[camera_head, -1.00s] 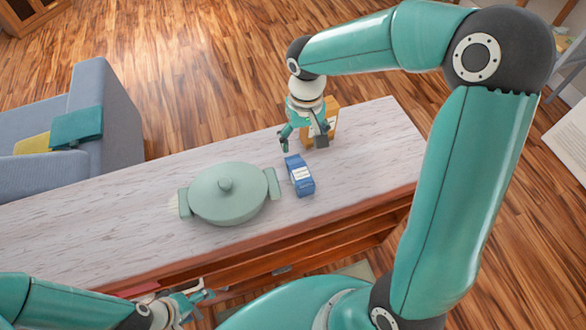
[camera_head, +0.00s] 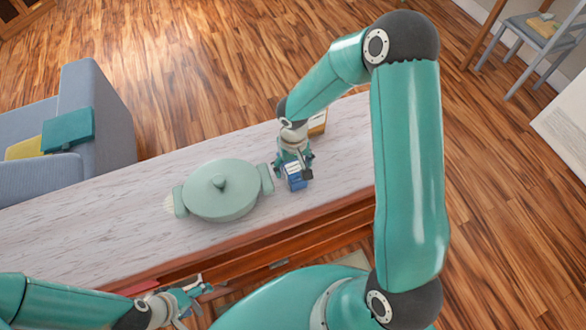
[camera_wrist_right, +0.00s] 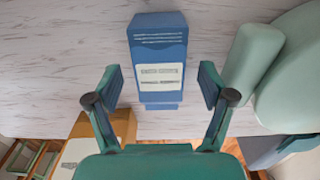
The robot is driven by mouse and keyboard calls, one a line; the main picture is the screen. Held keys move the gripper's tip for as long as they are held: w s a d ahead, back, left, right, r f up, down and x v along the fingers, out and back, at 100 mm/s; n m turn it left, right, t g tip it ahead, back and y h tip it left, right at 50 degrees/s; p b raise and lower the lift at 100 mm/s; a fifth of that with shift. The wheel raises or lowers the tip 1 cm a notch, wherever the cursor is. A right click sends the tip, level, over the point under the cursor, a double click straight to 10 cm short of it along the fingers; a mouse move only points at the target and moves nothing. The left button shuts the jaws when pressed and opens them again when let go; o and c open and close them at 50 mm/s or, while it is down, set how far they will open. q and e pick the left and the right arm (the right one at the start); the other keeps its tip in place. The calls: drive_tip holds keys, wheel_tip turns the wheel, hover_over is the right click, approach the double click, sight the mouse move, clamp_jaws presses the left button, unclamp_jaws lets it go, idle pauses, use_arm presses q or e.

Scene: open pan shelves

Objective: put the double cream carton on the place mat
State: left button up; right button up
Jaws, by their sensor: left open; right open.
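A blue carton with a white label (camera_head: 295,184) stands on the marble-look top, right of the green pot. I take it for the double cream carton; its print is too small to read. My right gripper (camera_head: 292,170) is over it, open, partly covering it. In the right wrist view, the carton (camera_wrist_right: 158,50) lies ahead between the spread fingers of my right gripper (camera_wrist_right: 160,80), with gaps on both sides. My left gripper (camera_head: 195,294) is open and empty by the unit's front edge, lower left. I cannot make out a place mat for certain.
A lidded pale green pot (camera_head: 222,192) stands left of the carton, close by. A tan box (camera_head: 318,123) is behind my right gripper. The top's left part (camera_head: 70,230) is clear. Wooden shelving (camera_head: 240,262) is below.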

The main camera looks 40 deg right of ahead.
wheel_tip(320, 180, down, 2)
drive_tip(key=shift+r, duration=0.1)
clamp_jaws()
idle(0.5)
drive_tip(key=shift+w, duration=0.1)
